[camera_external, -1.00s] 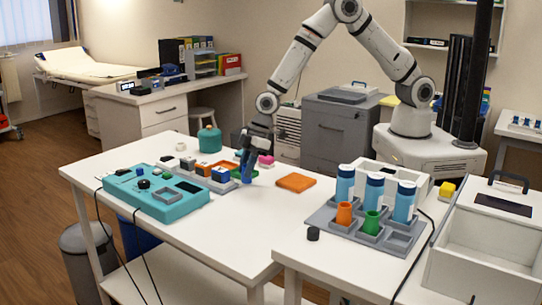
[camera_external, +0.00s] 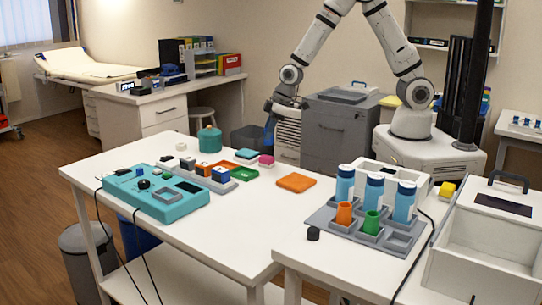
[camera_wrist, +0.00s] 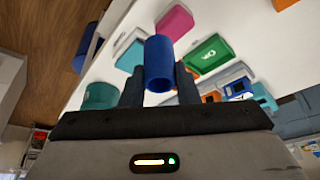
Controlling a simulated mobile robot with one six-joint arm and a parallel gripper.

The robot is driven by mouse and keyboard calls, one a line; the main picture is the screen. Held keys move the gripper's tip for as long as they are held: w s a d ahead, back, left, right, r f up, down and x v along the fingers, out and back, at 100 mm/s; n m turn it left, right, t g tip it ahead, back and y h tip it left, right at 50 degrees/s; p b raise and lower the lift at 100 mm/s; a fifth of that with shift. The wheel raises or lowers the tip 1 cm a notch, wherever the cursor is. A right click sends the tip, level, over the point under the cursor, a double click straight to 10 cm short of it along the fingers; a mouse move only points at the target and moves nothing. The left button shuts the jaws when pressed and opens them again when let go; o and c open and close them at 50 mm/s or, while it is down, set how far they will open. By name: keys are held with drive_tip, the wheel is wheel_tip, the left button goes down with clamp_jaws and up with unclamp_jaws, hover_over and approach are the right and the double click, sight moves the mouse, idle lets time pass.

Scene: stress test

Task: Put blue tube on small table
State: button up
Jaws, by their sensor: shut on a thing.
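My gripper (camera_wrist: 160,88) is shut on the blue tube (camera_wrist: 159,62), which sits between the two dark fingers in the wrist view. In the external view my gripper (camera_external: 273,110) is raised beyond the back edge of the long white table (camera_external: 240,230), with the blue tube (camera_external: 269,131) hanging below it, clear of the tabletop. I cannot tell for certain which surface is the small table; a white table (camera_external: 523,135) with small blue-topped items stands at the far right.
The white table holds a teal device (camera_external: 165,195), a green tray (camera_external: 243,174), a pink block (camera_external: 266,160), an orange pad (camera_external: 296,182) and a teal pot (camera_external: 209,139). A grey cabinet (camera_external: 335,130) stands behind. Blue-capped bottles (camera_external: 374,190) stand in a grey rack at right.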

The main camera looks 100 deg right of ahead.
drive_tip(key=shift+s+d, duration=0.2)
drive_tip(key=shift+d, duration=0.1)
wheel_tip(320, 180, up, 14)
drive_tip(key=w+a+n+y+b, duration=0.1)
drive_tip(key=w+a+n, duration=0.15)
drive_tip(key=a, duration=1.25)
drive_tip(key=w+a+n+y+b, duration=0.15)
drive_tip(key=a+n, duration=0.25)
drive_tip(key=a, duration=1.1)
drive_tip(key=s+a+n+g+y, duration=0.1)
drive_tip(key=s+a+n, duration=0.1)
drive_tip(key=s+a, duration=0.75)
drive_tip(key=s+a+n+g+b, duration=0.1)
drive_tip(key=s+a+n, duration=0.3)
drive_tip(key=a, duration=1.1)
drive_tip(key=s+a+n+g+y, duration=0.1)
drive_tip(key=s+a, duration=0.8)
drive_tip(key=a, duration=0.3)
drive_tip(key=shift+h, duration=0.25)
drive_tip(key=shift+w+f+b, duration=0.15)
drive_tip(key=shift+f+b, duration=0.45)
drive_tip(key=shift+f, duration=1.45)
drive_tip(key=shift+w+f+b, duration=0.15)
drive_tip(key=shift+f+b, duration=0.5)
drive_tip(key=shift+f, duration=1.45)
drive_tip(key=shift+w+f+b, duration=0.15)
drive_tip(key=shift+f+b, duration=0.45)
drive_tip(key=shift+f, duration=1.45)
drive_tip(key=shift+f, duration=0.2)
